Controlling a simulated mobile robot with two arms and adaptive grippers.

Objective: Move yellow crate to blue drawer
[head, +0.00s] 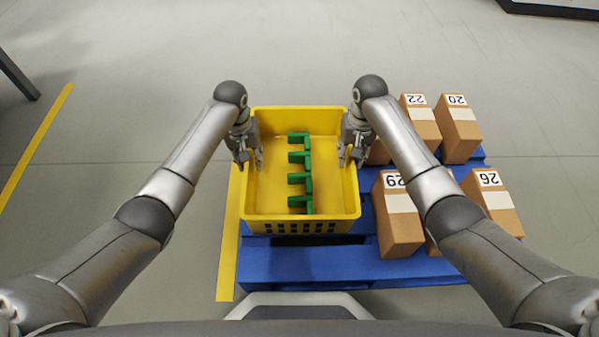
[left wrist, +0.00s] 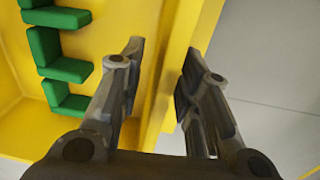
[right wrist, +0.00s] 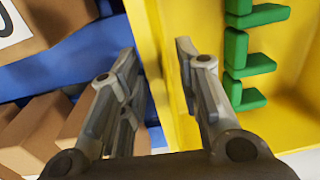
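The yellow crate (head: 282,118) stands upright on the left part of a blue pallet, with several green brackets (head: 300,180) in a row inside. My left gripper (head: 249,162) is at the crate's left wall, open, one finger on each side of it; the left wrist view shows gaps between its fingers (left wrist: 163,52) and the yellow wall (left wrist: 190,30). My right gripper (head: 349,161) is at the right wall, also open; in the right wrist view its fingers (right wrist: 156,52) stand around that wall (right wrist: 150,25). No blue drawer is in view.
The blue pallet (head: 300,265) also carries several numbered cardboard boxes (head: 400,232) close to the crate's right side, under my right arm. A yellow floor line (head: 228,255) runs along the pallet's left edge. The grey floor (head: 130,110) on the left is clear.

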